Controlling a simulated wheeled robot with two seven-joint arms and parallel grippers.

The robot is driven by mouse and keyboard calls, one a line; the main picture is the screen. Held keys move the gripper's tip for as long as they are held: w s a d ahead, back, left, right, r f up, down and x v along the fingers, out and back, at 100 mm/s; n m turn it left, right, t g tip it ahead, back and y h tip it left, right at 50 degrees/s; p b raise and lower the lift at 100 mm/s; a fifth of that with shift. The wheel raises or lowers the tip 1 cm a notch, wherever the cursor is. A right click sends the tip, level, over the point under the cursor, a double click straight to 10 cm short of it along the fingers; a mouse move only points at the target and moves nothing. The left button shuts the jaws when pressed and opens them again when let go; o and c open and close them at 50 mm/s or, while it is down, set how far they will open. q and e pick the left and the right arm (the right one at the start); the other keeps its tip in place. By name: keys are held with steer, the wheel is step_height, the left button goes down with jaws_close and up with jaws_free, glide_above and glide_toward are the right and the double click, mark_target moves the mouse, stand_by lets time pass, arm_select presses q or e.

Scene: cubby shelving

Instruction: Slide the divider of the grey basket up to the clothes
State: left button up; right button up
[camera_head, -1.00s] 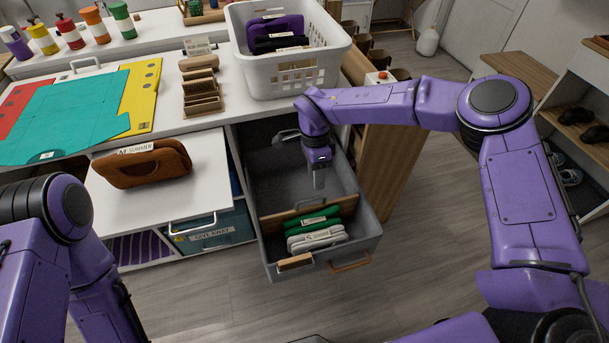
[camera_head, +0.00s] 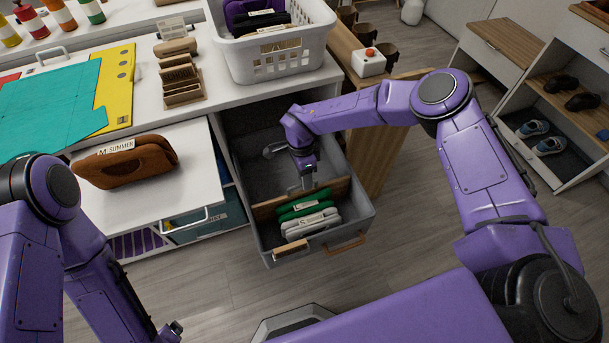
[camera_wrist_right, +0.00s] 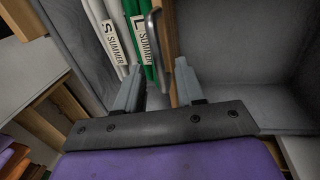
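The grey basket (camera_head: 362,212) is a drawer-like bin pulled out from under the counter. Its wooden divider (camera_head: 264,209) stands crosswise, also visible in the right wrist view (camera_wrist_right: 168,25). Green clothes (camera_head: 303,205) and pale grey clothes (camera_head: 312,223) stand upright on its front side, the green ones nearest the divider. My right gripper (camera_head: 308,186) points down into the basket at the divider. In the right wrist view its fingers (camera_wrist_right: 160,72) are apart, with a metal loop handle (camera_wrist_right: 152,45) between them; contact is unclear. My left gripper is out of view.
A white basket (camera_head: 275,65) stands on the counter above. A brown clothing bundle (camera_head: 127,163) lies on the pulled-out white surface to the left. A shoe shelf (camera_head: 560,110) stands at right. The basket space behind the divider is empty.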

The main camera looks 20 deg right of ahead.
jaws_close()
steer(key=shift+s+f, duration=0.15)
steer(key=shift+s, duration=0.3)
steer(key=shift+s+r, duration=0.2)
jaws_free()
steer(key=shift+w, duration=0.15)
arm_select(q)
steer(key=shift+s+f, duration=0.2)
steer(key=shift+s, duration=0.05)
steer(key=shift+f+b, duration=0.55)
steer(key=shift+b, duration=0.2)
arm_select(e)
step_height(320, 180, up, 10)
steer(key=w, duration=0.2)
steer(key=shift+r, duration=0.15)
steer(key=shift+a, duration=0.1)
